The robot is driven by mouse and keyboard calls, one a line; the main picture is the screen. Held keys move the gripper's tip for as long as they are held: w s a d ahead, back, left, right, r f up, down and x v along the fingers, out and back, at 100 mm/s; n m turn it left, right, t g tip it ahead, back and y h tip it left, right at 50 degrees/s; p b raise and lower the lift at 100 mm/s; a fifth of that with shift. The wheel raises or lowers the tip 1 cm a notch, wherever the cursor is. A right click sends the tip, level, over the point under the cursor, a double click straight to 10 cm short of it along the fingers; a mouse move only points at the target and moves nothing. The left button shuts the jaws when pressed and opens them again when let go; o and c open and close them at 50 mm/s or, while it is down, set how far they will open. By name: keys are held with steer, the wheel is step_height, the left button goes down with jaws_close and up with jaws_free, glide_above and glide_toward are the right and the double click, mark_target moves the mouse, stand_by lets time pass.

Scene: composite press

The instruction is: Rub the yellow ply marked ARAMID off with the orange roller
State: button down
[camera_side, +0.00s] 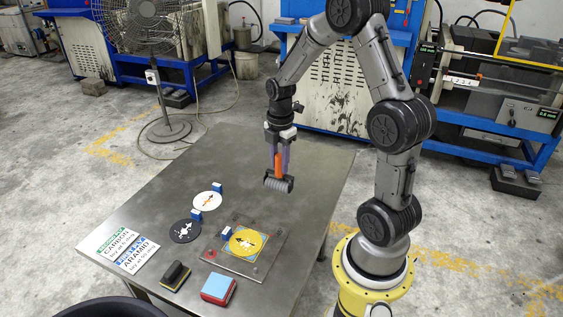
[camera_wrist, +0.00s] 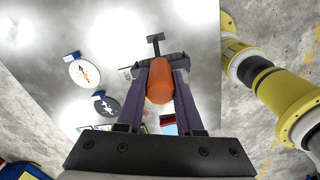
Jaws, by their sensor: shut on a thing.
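The yellow round ply (camera_side: 246,241) lies on a light-blue square on a metal plate (camera_side: 232,262) near the table's front right; it has a white and dark figure on it. Its marking is too small to read. My gripper (camera_side: 278,158) is shut on the orange handle of the roller (camera_side: 278,184). The grey ridged roller head hangs below the fingers, in the air behind the plate and apart from the ply. In the wrist view, the purple fingers (camera_wrist: 160,80) flank the orange roller handle (camera_wrist: 160,88). The ply cannot be made out there.
A white disc (camera_side: 207,201) and a black disc (camera_side: 185,231), each with a blue tab, lie left of the plate. CARBON (camera_side: 118,240) and ARAMID (camera_side: 137,255) cards, a black-and-yellow block (camera_side: 175,276) and a red-and-blue block (camera_side: 219,288) lie in front. The table's back is clear.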

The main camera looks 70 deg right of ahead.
steer(key=w+a+f+n, duration=0.1)
steer(key=w+a+f, duration=0.1)
steer(key=a, duration=0.4)
steer(key=w+a+f, duration=0.3)
steer(key=a, duration=0.2)
steer(key=shift+s+f, duration=0.2)
steer(key=shift+f, duration=2.35)
steer(key=shift+f, duration=0.6)
steer(key=shift+a, duration=0.1)
steer(key=shift+a, duration=1.9)
